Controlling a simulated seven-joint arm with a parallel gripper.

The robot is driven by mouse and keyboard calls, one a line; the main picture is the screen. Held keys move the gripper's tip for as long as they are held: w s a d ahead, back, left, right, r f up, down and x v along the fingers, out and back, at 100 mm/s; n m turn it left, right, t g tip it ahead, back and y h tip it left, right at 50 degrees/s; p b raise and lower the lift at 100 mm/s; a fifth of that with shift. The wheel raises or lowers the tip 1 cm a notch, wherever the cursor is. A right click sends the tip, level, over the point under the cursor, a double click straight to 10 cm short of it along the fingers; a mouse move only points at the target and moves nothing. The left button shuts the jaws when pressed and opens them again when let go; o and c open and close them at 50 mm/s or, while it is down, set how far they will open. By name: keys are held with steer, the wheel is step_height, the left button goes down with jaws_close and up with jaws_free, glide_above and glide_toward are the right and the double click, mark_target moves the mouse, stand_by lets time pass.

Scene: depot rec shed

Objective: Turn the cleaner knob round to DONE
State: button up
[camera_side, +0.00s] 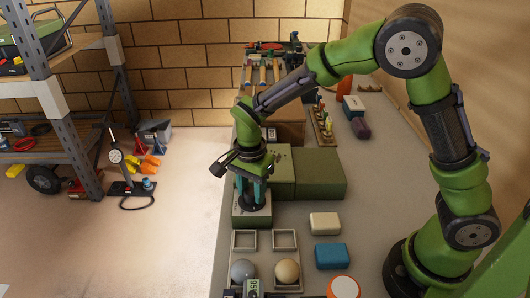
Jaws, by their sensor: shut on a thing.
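A green box-shaped cleaner (320,174) stands on the bench, with a lower front part (251,221) beneath my gripper. A dark round knob (251,201) sits on top of this front part. My gripper (252,190) points straight down, with its teal fingers on either side of the knob and shut on it. The fingers and wrist partly cover the knob, so its pointer and the DONE mark cannot be made out.
A white block (325,223) and a blue block (331,256) lie right of the front part. A grey ball (242,271) and a cream ball (287,271) sit nearer the camera, by square frames (284,240). Tools and bottles crowd the bench's far end.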

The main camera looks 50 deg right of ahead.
mark_target(251, 191)
steer(key=m, duration=0.4)
steer(key=shift+m, duration=2.2)
steer(key=o, duration=1.1)
steer(key=shift+c, duration=0.2)
step_height(251, 191, up, 17)
